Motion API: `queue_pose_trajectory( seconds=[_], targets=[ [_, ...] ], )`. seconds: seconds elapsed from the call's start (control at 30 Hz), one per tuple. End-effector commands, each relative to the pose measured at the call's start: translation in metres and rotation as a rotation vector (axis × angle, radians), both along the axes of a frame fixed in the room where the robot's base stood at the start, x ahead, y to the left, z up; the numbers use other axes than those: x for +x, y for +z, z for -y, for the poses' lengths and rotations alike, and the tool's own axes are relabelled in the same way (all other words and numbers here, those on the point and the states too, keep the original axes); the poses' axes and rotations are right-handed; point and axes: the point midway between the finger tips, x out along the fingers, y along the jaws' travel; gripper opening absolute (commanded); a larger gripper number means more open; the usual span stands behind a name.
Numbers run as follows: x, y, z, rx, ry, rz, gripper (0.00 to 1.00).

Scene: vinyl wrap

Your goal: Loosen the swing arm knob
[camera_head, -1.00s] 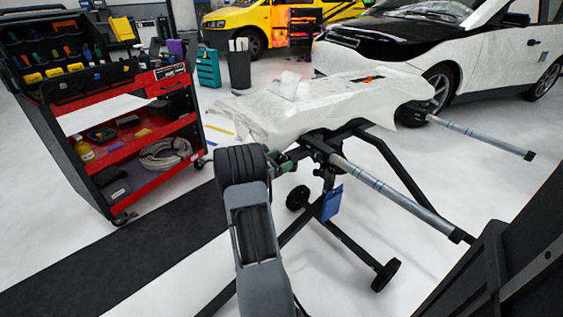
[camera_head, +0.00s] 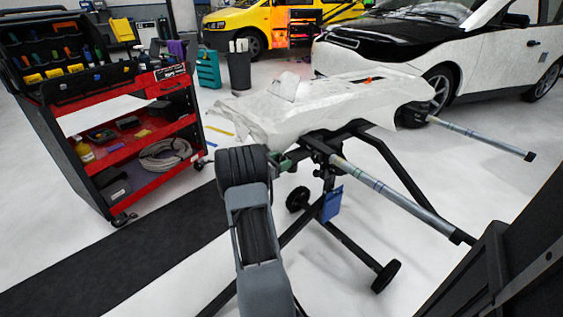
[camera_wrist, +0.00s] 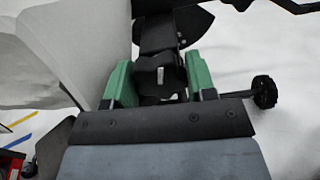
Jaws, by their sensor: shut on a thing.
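The swing arm knob (camera_wrist: 154,77) is a black lobed knob on the stand, seen in the wrist view between the two green fingers of my gripper (camera_wrist: 160,85). The fingers sit on either side of it and are shut on it. In the head view my gripper (camera_head: 284,162) reaches the stand (camera_head: 358,128) just under the white wrapped panel (camera_head: 330,105). The knob is hidden there behind my arm and the panel's edge.
Grey padded bars (camera_head: 400,198) stick out from the stand to the right. A blue tag (camera_head: 332,204) hangs below. A red tool cart (camera_head: 140,145) stands at left, and a white car (camera_head: 500,55) is behind. Floor between cart and stand is open.

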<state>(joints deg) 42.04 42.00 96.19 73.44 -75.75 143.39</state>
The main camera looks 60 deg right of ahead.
Motion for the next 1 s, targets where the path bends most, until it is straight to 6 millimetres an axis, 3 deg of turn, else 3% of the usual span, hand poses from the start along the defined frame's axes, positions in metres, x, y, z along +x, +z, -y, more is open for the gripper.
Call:
queue_pose_trajectory(
  seconds=[0.2, 0.47, 0.5, 0.7, 0.77, 1.0],
  targets=[
    [-0.0016, -0.0027, -0.0006, 0.043, -0.004, -0.109, 0.27],
    [-0.002, -0.0019, -0.0009, 0.046, -0.006, -0.116, 0.27],
    [-0.0021, -0.002, -0.0009, 0.046, -0.006, -0.116, 0.53],
    [-0.0013, -0.0015, -0.0008, 0.045, -0.004, -0.116, 0.72],
    [-0.0011, -0.0013, -0.0007, 0.044, -0.003, -0.115, 0.76],
    [-0.0003, -0.0006, -0.0017, 0.043, -0.002, -0.114, 0.76]
  ],
)
